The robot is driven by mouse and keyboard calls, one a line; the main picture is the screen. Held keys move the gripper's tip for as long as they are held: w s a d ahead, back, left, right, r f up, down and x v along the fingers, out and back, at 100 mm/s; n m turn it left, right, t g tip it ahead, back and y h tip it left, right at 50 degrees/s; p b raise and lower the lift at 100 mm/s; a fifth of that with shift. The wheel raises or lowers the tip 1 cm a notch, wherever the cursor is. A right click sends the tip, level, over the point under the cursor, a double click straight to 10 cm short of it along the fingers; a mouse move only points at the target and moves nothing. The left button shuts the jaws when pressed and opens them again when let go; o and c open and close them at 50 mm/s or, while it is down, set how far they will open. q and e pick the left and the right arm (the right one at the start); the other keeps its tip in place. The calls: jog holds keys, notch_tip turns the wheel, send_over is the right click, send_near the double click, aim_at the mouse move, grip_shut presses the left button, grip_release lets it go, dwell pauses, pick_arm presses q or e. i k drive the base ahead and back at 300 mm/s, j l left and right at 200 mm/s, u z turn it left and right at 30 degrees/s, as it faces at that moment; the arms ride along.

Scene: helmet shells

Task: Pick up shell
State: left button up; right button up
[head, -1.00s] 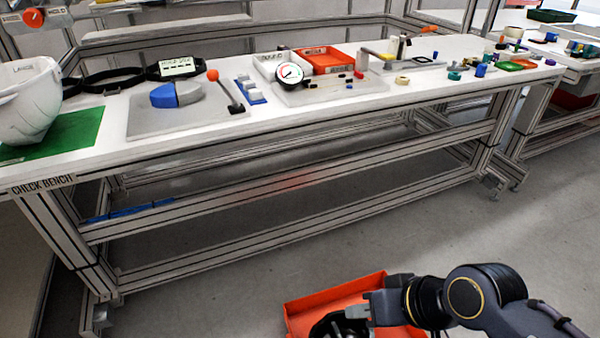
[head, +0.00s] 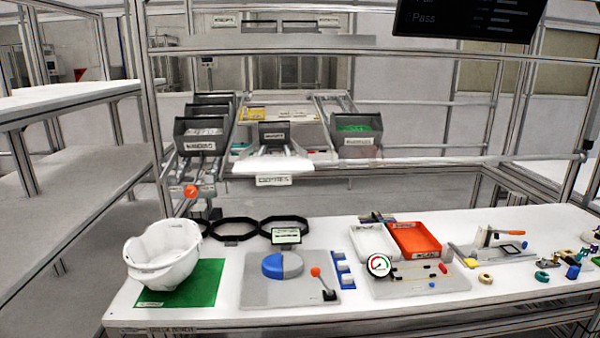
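The white helmet shell (head: 165,256) sits at the left end of the white bench (head: 230,322). It rests on or just over the green mat (head: 206,284) and covers the mat's back left part. Its open side cannot be told clearly at this angle. Neither of my grippers shows in the head view now, so I cannot see where they are relative to the shell.
Beside the mat is a grey plate with a blue and grey disc (head: 282,264) and an orange-knobbed lever (head: 322,282). Black rings (head: 234,228) lie behind. A white tray (head: 374,242), a red tray (head: 416,240) and a dial gauge (head: 379,265) stand further right. Dark bins (head: 201,133) hang above.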

aim_at(166, 253)
jog(key=j+u, duration=0.1)
jog(key=j, duration=0.15)
jog(key=i+j, duration=0.1)
jog(key=i+j+u, duration=0.3)
jog(key=i+j, duration=0.2)
jog(key=i+j+u, duration=0.3)
jog(key=i+j, duration=0.25)
